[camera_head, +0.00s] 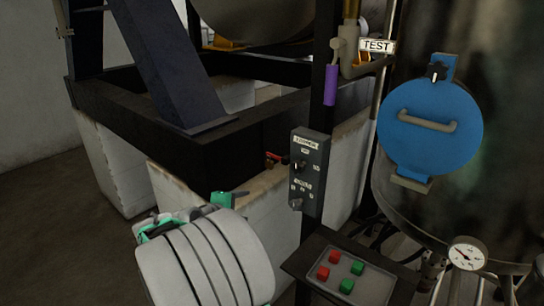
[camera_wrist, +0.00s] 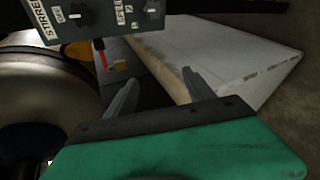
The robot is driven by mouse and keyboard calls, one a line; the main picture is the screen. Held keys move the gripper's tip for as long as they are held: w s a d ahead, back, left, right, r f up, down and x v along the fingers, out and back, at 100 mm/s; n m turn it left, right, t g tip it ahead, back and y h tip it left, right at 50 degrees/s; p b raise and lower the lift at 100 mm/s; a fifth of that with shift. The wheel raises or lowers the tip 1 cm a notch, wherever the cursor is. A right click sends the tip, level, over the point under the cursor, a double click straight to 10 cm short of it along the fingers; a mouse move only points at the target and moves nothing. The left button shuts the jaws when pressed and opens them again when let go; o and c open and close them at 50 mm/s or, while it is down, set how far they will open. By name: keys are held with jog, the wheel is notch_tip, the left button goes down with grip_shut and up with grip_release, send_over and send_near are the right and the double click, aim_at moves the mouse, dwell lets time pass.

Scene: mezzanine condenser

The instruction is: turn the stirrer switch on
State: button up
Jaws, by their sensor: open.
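A dark grey switch box (camera_head: 322,150) is mounted upright on a black post in the head view. Its top label appears to read STIRRER, and below it is a black rotary knob (camera_head: 299,165). The position marks are too small to read surely. In the wrist view the box (camera_wrist: 112,20) is at the top, turned sideways, with the stirrer knob (camera_wrist: 78,13) beside the STIRRER label. My gripper (camera_wrist: 160,76) is open and empty, its fingers apart from the box. In the head view my white arm hides most of it; a green part (camera_head: 222,199) shows left of the box.
A second knob (camera_wrist: 152,12) sits on the same box. Below the box is a panel (camera_head: 375,288) with red and green buttons. A white block (camera_wrist: 225,50) lies beyond my fingers. A blue round hatch (camera_head: 430,150), a gauge (camera_head: 467,254) and a purple-handled valve (camera_head: 331,85) are right.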

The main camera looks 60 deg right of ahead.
aim_at(296, 169)
jog(key=s+d+r+n+g+h+p, duration=0.1)
jog(key=s+d+r, duration=0.1)
jog(key=d, duration=0.3)
jog(key=s+d+r+n+g+h, duration=0.1)
jog(key=s+d+r+n+h, duration=0.1)
jog(key=s+d+r, duration=0.1)
jog(key=s+d+r+n+g+h+p, duration=0.1)
jog(key=s+d, duration=0.3)
jog(key=d, duration=0.4)
jog(key=shift+s+r+n+g+h+p, duration=0.1)
jog(key=shift+r+n+g+h+p, duration=0.25)
jog(key=shift+r+g+h, duration=0.35)
jog(key=shift+d+t, duration=0.3)
jog(key=shift+d, duration=0.05)
grip_shut()
